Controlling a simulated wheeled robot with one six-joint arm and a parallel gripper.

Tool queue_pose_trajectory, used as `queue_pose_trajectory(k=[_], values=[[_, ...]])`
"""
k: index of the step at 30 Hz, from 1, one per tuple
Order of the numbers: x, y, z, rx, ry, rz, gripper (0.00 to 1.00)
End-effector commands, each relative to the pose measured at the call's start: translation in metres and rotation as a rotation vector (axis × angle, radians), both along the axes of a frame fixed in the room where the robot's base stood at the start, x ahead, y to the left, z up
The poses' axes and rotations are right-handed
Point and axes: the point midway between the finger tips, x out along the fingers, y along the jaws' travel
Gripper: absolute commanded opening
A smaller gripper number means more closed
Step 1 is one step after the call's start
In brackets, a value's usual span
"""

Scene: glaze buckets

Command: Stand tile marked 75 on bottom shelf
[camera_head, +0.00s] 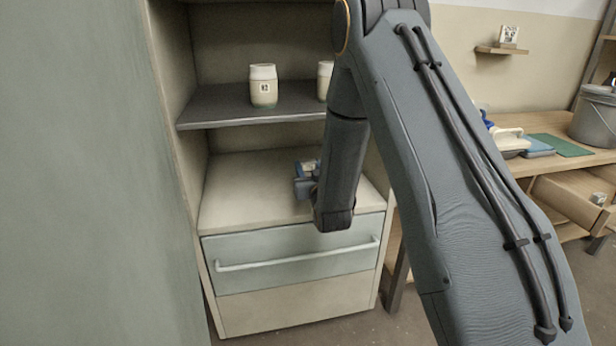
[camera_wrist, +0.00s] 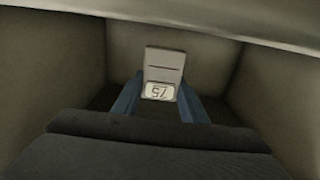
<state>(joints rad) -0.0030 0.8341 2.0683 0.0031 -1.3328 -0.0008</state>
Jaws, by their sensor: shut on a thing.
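The tile marked 75 (camera_wrist: 164,66) is a pale tile with a dark line across it and a number label. In the wrist view it is between the two blue fingers of my gripper (camera_wrist: 158,100), and the label reads upside down. My gripper is shut on it. In the head view my gripper (camera_head: 306,172) is low inside the cabinet, just above the bottom shelf (camera_head: 240,195), partly hidden by my arm. Whether the tile touches the shelf cannot be told.
A dark shelf (camera_head: 220,108) above holds a labelled jar (camera_head: 263,86) and a second jar (camera_head: 324,80), partly behind my arm. A drawer (camera_head: 290,262) with a long handle is below. At right, a bench holds a grey bucket (camera_head: 595,118) and a green mat (camera_head: 562,146).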

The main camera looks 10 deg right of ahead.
Motion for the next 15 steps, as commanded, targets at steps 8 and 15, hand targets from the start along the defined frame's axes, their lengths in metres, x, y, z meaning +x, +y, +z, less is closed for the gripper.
queue_pose_trajectory(k=[8,15], values=[[0.000,0.000,-0.026,0.000,0.000,0.000,0.09],[0.000,0.000,-0.028,0.000,0.001,0.000,0.09]])
